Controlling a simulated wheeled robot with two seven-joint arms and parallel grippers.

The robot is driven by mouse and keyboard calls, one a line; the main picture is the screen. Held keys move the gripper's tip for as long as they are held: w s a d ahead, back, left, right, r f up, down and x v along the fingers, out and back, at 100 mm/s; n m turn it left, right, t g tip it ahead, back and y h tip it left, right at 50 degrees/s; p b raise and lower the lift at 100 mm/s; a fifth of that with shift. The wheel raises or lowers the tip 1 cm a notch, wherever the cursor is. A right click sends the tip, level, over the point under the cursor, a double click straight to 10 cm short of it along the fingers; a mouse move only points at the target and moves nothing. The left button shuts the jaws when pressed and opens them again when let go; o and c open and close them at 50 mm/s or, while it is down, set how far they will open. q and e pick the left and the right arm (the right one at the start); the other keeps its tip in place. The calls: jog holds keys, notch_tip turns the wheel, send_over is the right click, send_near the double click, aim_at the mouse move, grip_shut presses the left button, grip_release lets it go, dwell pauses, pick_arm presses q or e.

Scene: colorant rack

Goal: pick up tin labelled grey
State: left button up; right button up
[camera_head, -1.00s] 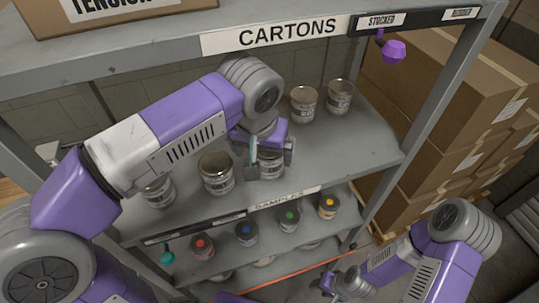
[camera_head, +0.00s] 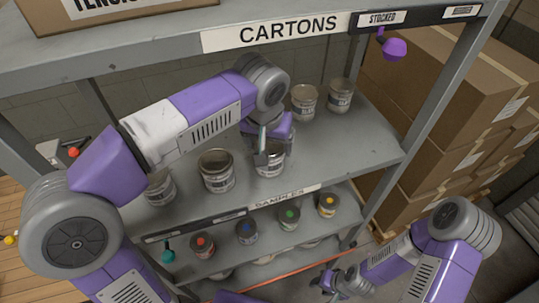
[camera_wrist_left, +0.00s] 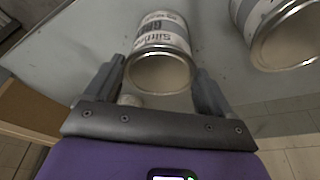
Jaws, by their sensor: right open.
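A metal tin (camera_head: 270,165) stands on the middle shelf, partly hidden by my left gripper (camera_head: 264,152). In the left wrist view this tin (camera_wrist_left: 161,45) lies between the fingertips of my left gripper (camera_wrist_left: 160,75). Its label is upside down in that view and seems to read "Siltline" with "GREY" below. The fingers are open on either side of it, with narrow gaps. My right gripper (camera_head: 329,281) is open and empty, low at the right, in front of the rack.
Other tins stand on the same shelf: one (camera_head: 217,171) to the left, a partly hidden one (camera_head: 159,188), and two (camera_head: 304,103) (camera_head: 340,96) behind right. Small colour-topped samples (camera_head: 289,217) fill the shelf below. The upper shelf edge (camera_head: 190,45) overhangs. Cartons (camera_head: 450,90) stand right.

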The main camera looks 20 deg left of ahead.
pick_arm(q)
jog(key=c, duration=0.7)
jog(key=shift+c, duration=0.8)
jog(key=shift+r, duration=0.15)
